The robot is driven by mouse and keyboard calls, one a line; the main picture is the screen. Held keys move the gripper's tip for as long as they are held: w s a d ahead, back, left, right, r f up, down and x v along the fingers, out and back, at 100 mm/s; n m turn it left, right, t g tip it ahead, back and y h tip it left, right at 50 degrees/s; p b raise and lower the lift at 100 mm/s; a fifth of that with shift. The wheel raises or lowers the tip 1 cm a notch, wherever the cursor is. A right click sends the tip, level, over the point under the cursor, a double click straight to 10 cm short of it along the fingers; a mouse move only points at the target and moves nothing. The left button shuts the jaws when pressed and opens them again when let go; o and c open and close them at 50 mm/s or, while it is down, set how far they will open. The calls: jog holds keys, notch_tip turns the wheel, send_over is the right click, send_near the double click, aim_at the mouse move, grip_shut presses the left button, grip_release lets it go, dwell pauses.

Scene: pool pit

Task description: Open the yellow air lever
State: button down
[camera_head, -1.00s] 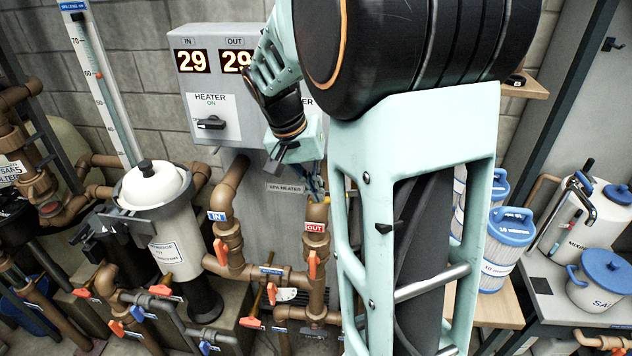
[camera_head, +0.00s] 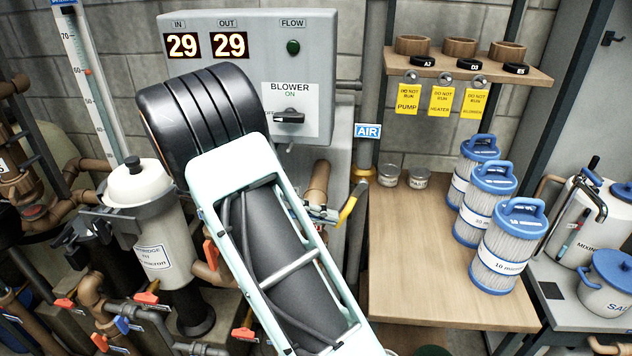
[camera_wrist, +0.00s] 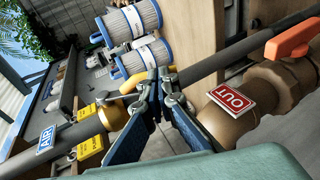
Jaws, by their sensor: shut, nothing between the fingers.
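The yellow air lever (camera_head: 352,200) is on the grey vertical pipe under the blue AIR label (camera_head: 367,131) in the head view. It slants down and left from the pipe. My gripper (camera_head: 328,214) is beside the lever's lower end, mostly hidden behind my arm. In the wrist view the shut fingers (camera_wrist: 160,80) are close to a yellow part (camera_wrist: 131,83), apparently the lever, partly covered by a finger. Whether they touch is unclear. The AIR label (camera_wrist: 45,140) is at left in that view.
The heater box (camera_head: 320,60) with its blower switch stands behind my arm. The brown OUT pipe (camera_wrist: 232,115) and an orange valve handle (camera_wrist: 290,38) are close to the gripper. Blue-capped filters (camera_head: 490,195) stand on the wooden bench at right. Tags hang under the shelf (camera_head: 460,68).

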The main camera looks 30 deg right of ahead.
jog(key=shift+g+h, duration=0.5)
jog(key=shift+h, duration=0.4)
jog(key=shift+s+d+f+b, duration=0.5)
jog(key=shift+d+f+b, duration=0.05)
jog(key=shift+d, duration=0.2)
jog(key=shift+s+d+f+b, duration=0.5)
jog(key=shift+d+f+b, duration=0.05)
jog(key=shift+d, duration=0.3)
